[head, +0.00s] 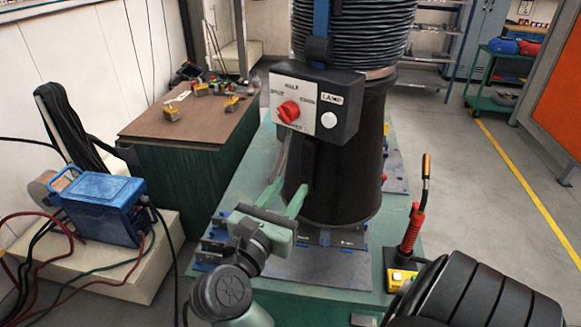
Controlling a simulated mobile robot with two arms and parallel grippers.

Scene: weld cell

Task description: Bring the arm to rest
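The box has a pale panel with a red rotary knob (288,112) and a white round button (328,119) under a LAMP label. The small words around the knob are hard to read. The box sits at the front of a black column (350,180).
A brown-topped bench (180,125) with small yellow-grey parts stands at left. A blue machine (105,208) with cables sits on a pale block. A red-and-black lever (412,225) stands right of the column. A green cart (497,90) is far right; open floor lies before it.

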